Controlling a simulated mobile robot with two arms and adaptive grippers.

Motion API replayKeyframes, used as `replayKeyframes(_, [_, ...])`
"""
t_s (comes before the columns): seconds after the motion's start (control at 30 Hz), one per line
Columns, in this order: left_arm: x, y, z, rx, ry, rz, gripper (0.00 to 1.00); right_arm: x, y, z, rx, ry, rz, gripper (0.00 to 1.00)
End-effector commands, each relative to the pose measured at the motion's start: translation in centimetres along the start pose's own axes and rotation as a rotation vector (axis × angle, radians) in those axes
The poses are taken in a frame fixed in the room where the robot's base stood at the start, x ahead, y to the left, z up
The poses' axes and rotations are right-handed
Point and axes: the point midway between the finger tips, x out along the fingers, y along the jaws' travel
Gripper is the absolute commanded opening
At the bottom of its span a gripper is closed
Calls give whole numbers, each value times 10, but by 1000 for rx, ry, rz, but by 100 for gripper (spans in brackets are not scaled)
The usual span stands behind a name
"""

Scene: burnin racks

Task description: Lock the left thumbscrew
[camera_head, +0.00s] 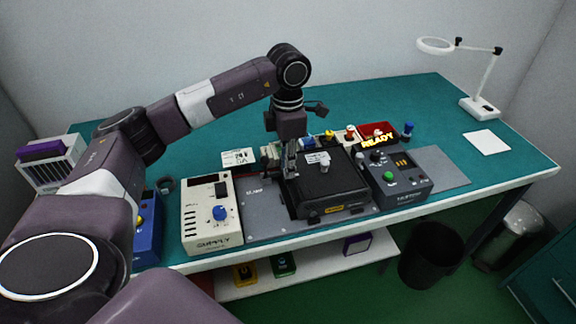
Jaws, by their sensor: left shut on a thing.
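A black boxy unit (338,187) lies on a grey plate (262,212) near the table's front edge. My left gripper (290,172) points down at the unit's left side, toward its rear corner. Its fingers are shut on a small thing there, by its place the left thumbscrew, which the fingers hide. How far the thumbscrew is turned cannot be seen. My right gripper is not in view.
A cream supply box (204,228) with a blue knob stands left of the plate. A dark control box (401,178) with a green button stands right, under a glowing "READY" sign (378,139). Small coloured parts line the back. The teal table (380,100) is clear behind.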

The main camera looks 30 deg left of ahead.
Motion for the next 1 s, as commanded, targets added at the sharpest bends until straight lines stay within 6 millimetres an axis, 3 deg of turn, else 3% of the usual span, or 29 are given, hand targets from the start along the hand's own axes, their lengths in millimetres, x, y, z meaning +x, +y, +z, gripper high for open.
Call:
replayKeyframes(0.37, [-2,1,1,2,-4,2,0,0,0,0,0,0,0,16])
replayKeyframes(0.4, [-2,1,1,2,-4,2,20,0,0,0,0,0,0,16])
replayKeyframes(0.53, [-1,0,1,2,-3,2,33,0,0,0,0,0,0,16])
replayKeyframes(0.83, [-2,0,0,2,-1,1,33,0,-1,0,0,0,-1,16])
replayKeyframes(1.0, [-22,1,1,2,-4,3,33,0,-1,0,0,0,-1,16])
